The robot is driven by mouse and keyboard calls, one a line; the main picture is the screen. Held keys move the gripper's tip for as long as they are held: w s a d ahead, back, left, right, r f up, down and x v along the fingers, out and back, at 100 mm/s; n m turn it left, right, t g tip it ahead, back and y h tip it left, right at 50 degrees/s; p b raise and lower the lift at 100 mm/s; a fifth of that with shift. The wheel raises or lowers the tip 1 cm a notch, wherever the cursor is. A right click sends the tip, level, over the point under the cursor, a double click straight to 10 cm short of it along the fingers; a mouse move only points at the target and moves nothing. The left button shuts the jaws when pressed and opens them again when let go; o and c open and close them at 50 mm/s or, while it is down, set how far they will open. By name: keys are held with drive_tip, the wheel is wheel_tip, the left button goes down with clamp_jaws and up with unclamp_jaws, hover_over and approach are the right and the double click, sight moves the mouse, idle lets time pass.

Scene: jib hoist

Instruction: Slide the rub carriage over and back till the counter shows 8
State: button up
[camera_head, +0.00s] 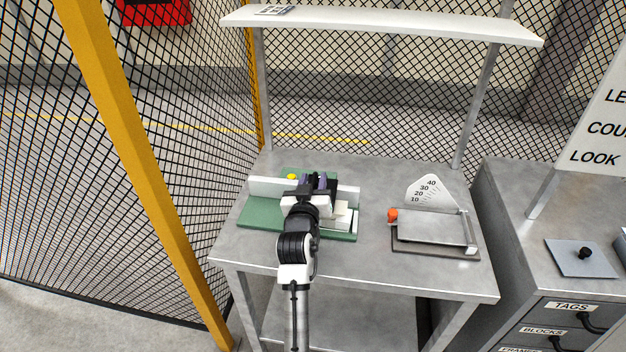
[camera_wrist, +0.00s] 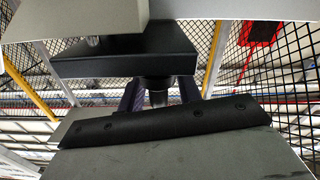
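A green-based fixture (camera_head: 262,215) with a pale rail (camera_head: 263,186) along its back sits on the left of the grey bench. My gripper (camera_head: 316,184) is over the middle of it and hides much of the carriage area. Pale blocks (camera_head: 343,212) show right of my wrist. In the wrist view, a dark round post (camera_wrist: 157,90) stands between an upper black part (camera_wrist: 125,58) and a lower black strip with screws (camera_wrist: 160,120). I cannot tell whether my fingers press on the post. No counter reading is legible in either view.
A tilting plate device (camera_head: 432,230) with an orange knob (camera_head: 392,215) and a white scale (camera_head: 427,190) stands to the right on the bench. A shelf (camera_head: 380,22) spans above the back. A drawer cabinet (camera_head: 560,215) stands right; a yellow post (camera_head: 140,170) and mesh fence stand left.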

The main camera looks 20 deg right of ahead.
clamp_jaws()
idle(0.3)
drive_tip(key=w+a+b, duration=0.7)
drive_tip(key=w+a, duration=0.1)
drive_tip(key=a, duration=0.5)
drive_tip(key=shift+w, duration=0.3)
drive_tip(key=shift+r, duration=0.1)
